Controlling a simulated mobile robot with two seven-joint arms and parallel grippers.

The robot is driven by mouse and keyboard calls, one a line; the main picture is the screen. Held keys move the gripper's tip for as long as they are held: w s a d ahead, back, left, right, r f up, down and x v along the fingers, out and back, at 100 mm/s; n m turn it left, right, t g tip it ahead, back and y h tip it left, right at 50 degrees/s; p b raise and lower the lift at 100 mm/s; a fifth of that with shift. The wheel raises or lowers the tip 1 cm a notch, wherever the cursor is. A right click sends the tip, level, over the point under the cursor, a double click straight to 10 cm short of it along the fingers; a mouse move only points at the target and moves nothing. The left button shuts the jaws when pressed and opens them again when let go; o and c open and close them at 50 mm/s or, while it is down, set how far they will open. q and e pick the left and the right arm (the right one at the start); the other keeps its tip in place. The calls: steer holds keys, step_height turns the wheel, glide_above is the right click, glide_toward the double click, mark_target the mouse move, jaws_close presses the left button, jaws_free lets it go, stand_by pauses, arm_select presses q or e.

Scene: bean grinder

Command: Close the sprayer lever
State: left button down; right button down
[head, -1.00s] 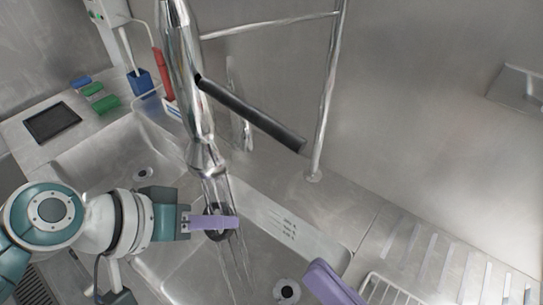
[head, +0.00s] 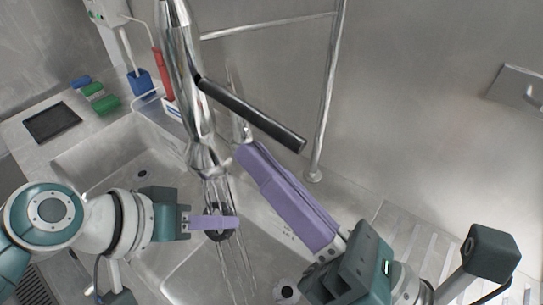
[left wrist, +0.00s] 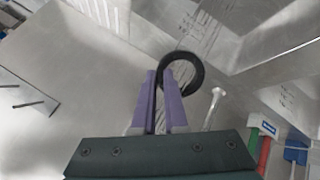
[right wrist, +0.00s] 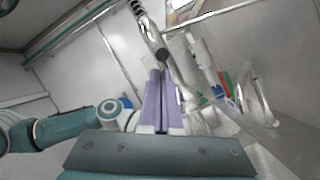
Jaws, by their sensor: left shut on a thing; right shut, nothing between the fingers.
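The metal sprayer (head: 188,80) hangs over the sink, with a long black lever bar (head: 252,112) sticking out down to the right. Clear thin streams run down below its nozzle (head: 205,160). My left gripper (head: 235,222) is shut on a black ring (left wrist: 183,75) below the nozzle. My right gripper (head: 244,150) is shut and empty, its purple fingers pointing up-left, with the tips close to the sprayer and below the bar. In the right wrist view the bar's round dark end (right wrist: 163,54) appears just beyond the fingertips; I cannot tell whether they touch.
The steel sink (head: 75,157) lies below. A vertical pipe (head: 328,95) stands right of the sprayer. At the back left are a blue holder (head: 140,82), green sponges (head: 107,104) and a dark pad (head: 52,121).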

steer(key=shift+w+d+r, duration=0.1)
steer(key=shift+d+r, duration=0.05)
steer(key=shift+r, duration=0.1)
steer(key=shift+r, duration=0.1)
steer(key=shift+d+r, duration=0.25)
steer(key=shift+r, duration=0.45)
steer(key=shift+d+r, duration=0.1)
steer(key=shift+r, duration=0.45)
arm_select(q)
steer(key=shift+s, duration=0.1)
arm_select(e)
glide_toward(281, 140)
step_height(281, 140, down, 3)
steer(key=s+a, duration=0.1)
steer(key=s, duration=0.2)
steer(key=shift+w+r, duration=0.1)
steer(key=shift+r, duration=0.1)
